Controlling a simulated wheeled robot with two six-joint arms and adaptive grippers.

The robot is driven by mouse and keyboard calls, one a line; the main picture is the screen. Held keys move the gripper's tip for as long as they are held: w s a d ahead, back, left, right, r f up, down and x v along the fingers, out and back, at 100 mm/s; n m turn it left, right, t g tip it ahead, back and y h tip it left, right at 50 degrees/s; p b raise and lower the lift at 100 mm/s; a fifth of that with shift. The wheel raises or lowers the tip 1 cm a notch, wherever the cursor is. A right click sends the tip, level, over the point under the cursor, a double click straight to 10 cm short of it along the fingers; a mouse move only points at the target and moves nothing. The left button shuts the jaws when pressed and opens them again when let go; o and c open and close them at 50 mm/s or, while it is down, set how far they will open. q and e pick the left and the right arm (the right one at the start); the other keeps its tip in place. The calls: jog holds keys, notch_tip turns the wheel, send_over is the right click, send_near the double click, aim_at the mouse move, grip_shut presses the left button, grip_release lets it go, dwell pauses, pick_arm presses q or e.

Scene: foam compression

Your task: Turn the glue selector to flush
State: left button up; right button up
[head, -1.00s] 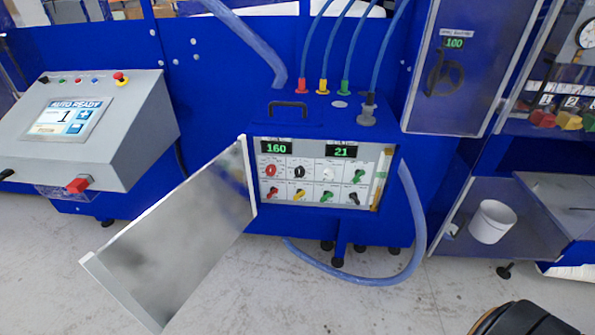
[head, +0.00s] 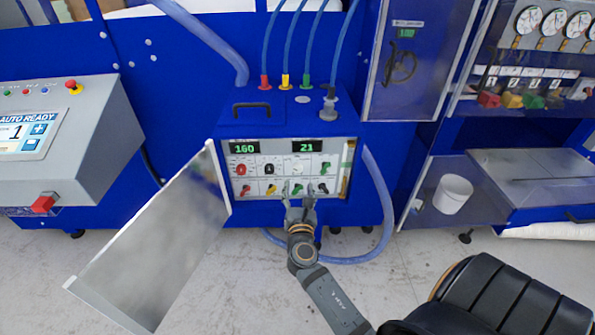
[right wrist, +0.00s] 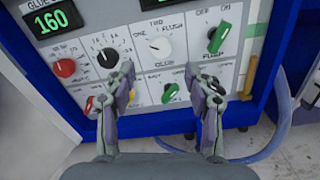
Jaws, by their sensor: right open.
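The glue selector, a round white knob (head: 298,169), is on the upper row of the control panel (head: 341,190). In the right wrist view the white knob (right wrist: 160,47) shows beneath the label "FLUSH", above "GLUE". Which mark it points to is unclear. My right gripper (head: 298,190) is open and empty in front of the panel's lower row. In the right wrist view its fingers (right wrist: 160,76) stand apart, below and either side of the white knob, and do not visibly touch it. My left gripper is not in view.
Red (right wrist: 64,67), black (right wrist: 108,57) and green (right wrist: 219,37) knobs flank the white one. A smaller green knob (right wrist: 170,92) sits below, between the fingers. The open panel door (head: 160,240) juts out left. A blue hose (head: 385,205) loops on the right.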

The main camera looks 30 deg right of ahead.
aim_at(298, 171)
jog(key=p+x, duration=0.1)
jog(key=x, duration=0.7)
jog(key=shift+w, duration=0.15)
jog(key=shift+f, duration=0.1)
grip_shut()
